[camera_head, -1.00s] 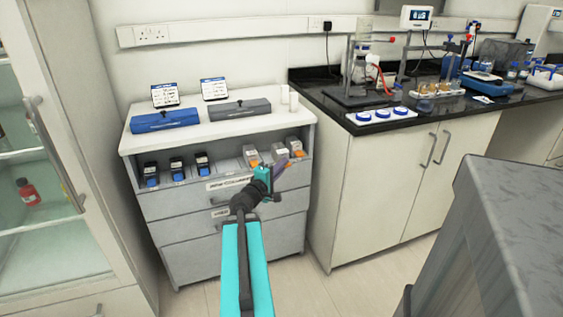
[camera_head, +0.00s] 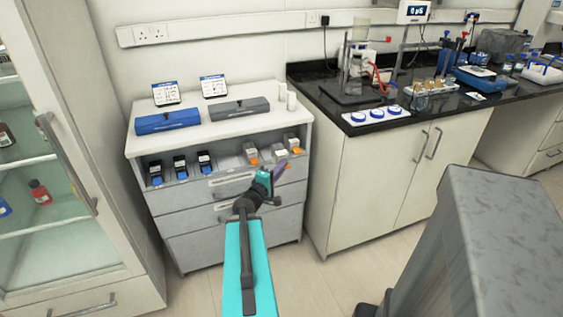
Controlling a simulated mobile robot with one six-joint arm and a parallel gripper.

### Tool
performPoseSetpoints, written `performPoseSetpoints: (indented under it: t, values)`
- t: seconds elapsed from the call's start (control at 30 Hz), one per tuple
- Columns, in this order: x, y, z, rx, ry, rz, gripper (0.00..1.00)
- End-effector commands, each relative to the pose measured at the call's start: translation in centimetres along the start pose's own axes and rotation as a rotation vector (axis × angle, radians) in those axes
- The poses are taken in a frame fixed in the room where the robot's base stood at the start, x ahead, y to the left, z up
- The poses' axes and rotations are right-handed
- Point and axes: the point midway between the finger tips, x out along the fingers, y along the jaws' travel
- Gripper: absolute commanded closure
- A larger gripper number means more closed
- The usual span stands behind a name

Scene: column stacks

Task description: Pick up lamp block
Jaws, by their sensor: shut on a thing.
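Several small blocks stand in the open shelf of the grey-white cabinet (camera_head: 226,215). Three are dark with blue fronts, and at the right are white blocks with orange parts. Labels are too small to read.
A blue case (camera_head: 167,122) and a grey case (camera_head: 239,108) lie on the cabinet top. A glass-door cabinet (camera_head: 75,190) stands close at the left. A black bench (camera_head: 400,112) with lab equipment is at the right. A grey body (camera_head: 490,245) fills the lower right.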

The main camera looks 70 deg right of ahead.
Motion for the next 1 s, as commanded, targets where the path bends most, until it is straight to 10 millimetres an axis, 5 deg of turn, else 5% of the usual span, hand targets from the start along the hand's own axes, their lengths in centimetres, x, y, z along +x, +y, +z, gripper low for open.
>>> performPoseSetpoints:
  t: [1.0]
  values:
    - [-2.2, 0.4, 2.2, 0.001, 0.004, 0.003, 1.00]
